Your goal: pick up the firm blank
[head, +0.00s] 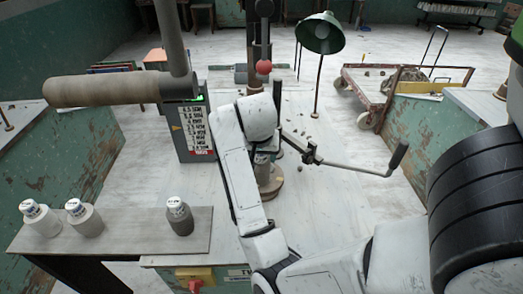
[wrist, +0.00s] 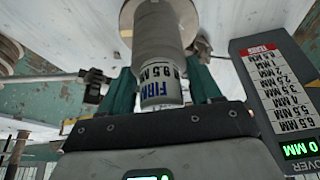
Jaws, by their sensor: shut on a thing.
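The firm blank (wrist: 160,60) is a pale grey cylinder with a white end label reading "FIRM" and "9.5 MM" in the wrist view. My gripper (wrist: 161,88) has its dark green fingers on either side of the blank and is shut on it. The blank's far end lies against or just above a round tan disc (wrist: 127,22); I cannot tell whether they touch. In the head view my gripper (head: 265,154) is over the disc (head: 270,188), and my arm partly hides the blank.
Two pale labelled cylinders (head: 87,219) (head: 41,220) and a dark grey one (head: 180,217) stand on a board at left. A gauge panel (head: 197,130) stands left of the disc. A crank handle (head: 360,168) sticks out right. A green lamp (head: 320,33) stands behind.

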